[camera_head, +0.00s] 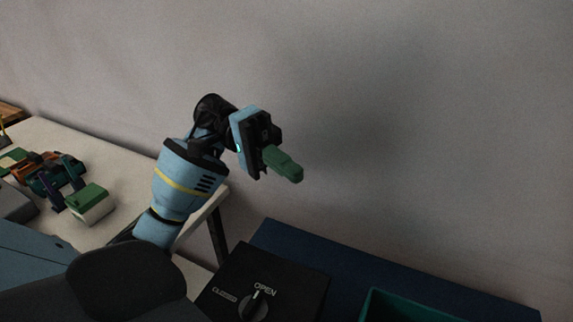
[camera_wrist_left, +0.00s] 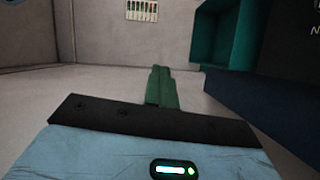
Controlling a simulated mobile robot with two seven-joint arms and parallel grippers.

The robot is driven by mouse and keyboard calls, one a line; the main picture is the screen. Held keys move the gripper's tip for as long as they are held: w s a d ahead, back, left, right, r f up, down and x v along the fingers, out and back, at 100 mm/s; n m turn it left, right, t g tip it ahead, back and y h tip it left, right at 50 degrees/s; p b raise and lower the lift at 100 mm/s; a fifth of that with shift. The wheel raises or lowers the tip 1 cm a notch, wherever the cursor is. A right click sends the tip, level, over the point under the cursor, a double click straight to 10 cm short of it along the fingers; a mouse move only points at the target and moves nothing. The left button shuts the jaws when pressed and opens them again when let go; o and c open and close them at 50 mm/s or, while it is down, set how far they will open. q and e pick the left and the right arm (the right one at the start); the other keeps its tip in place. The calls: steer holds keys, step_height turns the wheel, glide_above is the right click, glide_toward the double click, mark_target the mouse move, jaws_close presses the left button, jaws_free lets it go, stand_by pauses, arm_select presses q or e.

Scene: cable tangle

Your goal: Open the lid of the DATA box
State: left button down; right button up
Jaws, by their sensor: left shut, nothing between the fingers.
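My left gripper (camera_head: 288,168) has green fingers that are shut together with nothing between them. It is raised in front of the grey wall, above and behind a black box (camera_head: 308,284). The fingers also show shut in the left wrist view (camera_wrist_left: 161,86). The black box has a round knob (camera_head: 253,304) on top, with the word OPEN beside it. Its lower part is cut off by the frame edge. No DATA label is readable, so I cannot tell whether this is the DATA box. My right gripper is out of view.
A dark blue surface (camera_head: 300,238) lies behind the black box. A teal open container (camera_head: 385,300) stands at the lower right and shows in the left wrist view (camera_wrist_left: 225,42). A pale table (camera_head: 95,150) at left holds a green-and-white block (camera_head: 92,205) and other small items.

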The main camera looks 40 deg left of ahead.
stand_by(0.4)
arm_select(q)
steer(key=c, duration=1.3)
jaws_free()
steer(key=shift+w+a+r+b, duration=0.15)
steer(key=shift+a+b, duration=0.3)
steer(key=shift+a, duration=0.85)
steer(key=shift+w+a+b, duration=0.25)
steer(key=shift+a+b, duration=0.15)
steer(key=shift+a, duration=0.9)
steer(key=shift+w+a+r+b, duration=0.15)
steer(key=shift+a+b, duration=0.3)
steer(key=shift+a, duration=0.85)
steer(key=shift+f, duration=0.1)
